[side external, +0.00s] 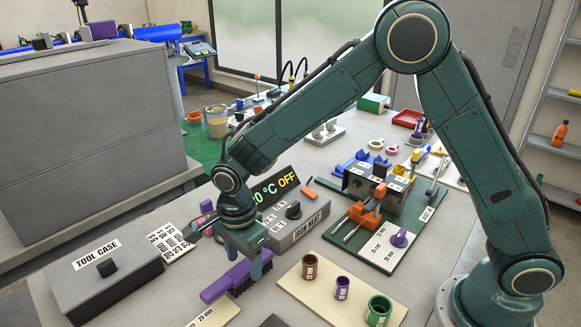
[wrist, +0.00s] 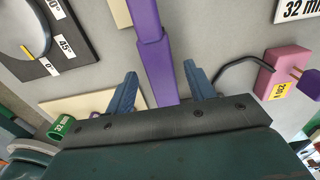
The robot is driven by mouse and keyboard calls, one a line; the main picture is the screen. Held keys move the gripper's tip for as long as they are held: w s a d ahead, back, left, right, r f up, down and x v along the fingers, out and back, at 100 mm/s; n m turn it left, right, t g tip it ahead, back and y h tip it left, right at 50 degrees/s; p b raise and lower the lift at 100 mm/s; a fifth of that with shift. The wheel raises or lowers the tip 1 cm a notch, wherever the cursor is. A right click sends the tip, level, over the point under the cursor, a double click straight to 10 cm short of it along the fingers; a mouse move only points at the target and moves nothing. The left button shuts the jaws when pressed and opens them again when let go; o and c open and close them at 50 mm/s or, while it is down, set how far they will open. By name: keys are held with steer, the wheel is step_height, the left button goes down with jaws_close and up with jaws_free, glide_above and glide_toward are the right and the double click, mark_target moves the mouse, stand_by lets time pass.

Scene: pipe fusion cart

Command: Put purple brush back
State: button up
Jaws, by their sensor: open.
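The purple brush (side external: 216,289) lies on the grey table in front of the heater box, its handle toward the lower left and its dark bristles (side external: 240,276) beside my gripper. In the wrist view its purple handle (wrist: 149,55) runs down between my two fingers. My gripper (side external: 252,264) is open, pointing down over the brush with a finger on each side. In the wrist view, gaps show between the handle and both fingers of my gripper (wrist: 160,88). The brush's lower end is hidden behind the gripper body there.
The heater box (side external: 297,224) with its dial stands just behind the brush. The tool case (side external: 117,275) is at the left. A beige board (side external: 300,285) with brown, purple and green fittings (side external: 378,310) lies at the right front. A pink block (wrist: 284,72) is in the wrist view.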

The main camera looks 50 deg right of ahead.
mark_target(246, 266)
step_height(246, 266, up, 9)
stand_by(0.4)
steer(key=shift+f, duration=0.1)
stand_by(0.4)
steer(key=s+d+r+n+t, duration=0.3)
steer(key=s+d+r+n, duration=0.65)
steer(key=d+r, duration=0.3)
steer(key=s+d+n+t, duration=0.1)
steer(key=s+d+n, duration=0.2)
steer(key=s, duration=0.4)
steer(key=s+d+n+t, duration=0.1)
steer(key=s+d+n, duration=0.3)
steer(key=s+n, duration=0.1)
steer(key=shift+s+d+f+t, duration=0.15)
steer(key=shift+s+t, duration=0.15)
steer(key=shift+s, duration=0.55)
